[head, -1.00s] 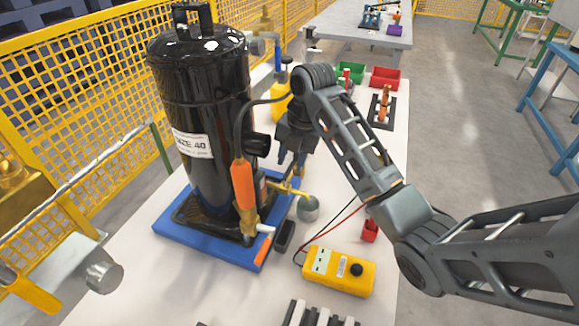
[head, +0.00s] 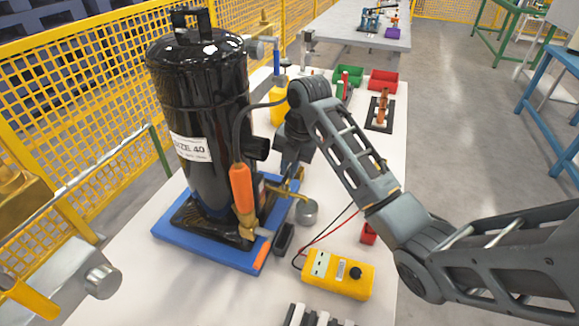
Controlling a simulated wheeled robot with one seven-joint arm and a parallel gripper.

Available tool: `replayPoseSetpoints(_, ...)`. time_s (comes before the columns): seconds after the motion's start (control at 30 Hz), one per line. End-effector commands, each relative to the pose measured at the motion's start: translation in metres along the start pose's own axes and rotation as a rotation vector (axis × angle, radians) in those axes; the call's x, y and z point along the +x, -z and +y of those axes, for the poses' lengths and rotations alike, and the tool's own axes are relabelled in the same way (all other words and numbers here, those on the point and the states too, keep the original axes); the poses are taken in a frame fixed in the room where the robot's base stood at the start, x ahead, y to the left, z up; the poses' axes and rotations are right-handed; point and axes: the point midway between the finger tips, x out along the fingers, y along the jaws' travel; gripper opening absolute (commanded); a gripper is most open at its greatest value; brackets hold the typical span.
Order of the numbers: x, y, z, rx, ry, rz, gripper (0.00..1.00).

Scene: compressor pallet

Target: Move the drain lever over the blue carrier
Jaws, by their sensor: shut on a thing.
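The blue carrier (head: 208,248) is a flat slab under the black compressor (head: 205,105). A brass drain fitting with its lever (head: 288,190) sticks out past the carrier's right edge, above a small grey cup (head: 307,212). My gripper (head: 287,178) points down at this fitting, close to the compressor's right side. It is shut on the drain lever. The fingertips and the held part are small and partly hidden by the gripper body, so the lever's exact angle is hard to tell.
A yellow meter (head: 338,274) with red and black leads lies at the front right. Green and red bins (head: 383,79) stand at the back.

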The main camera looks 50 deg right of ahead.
Motion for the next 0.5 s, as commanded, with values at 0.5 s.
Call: replayPoseSetpoints(0.5, -0.0031, 0.0012, -0.002, 0.096, 0.0, -0.018, 0.0)
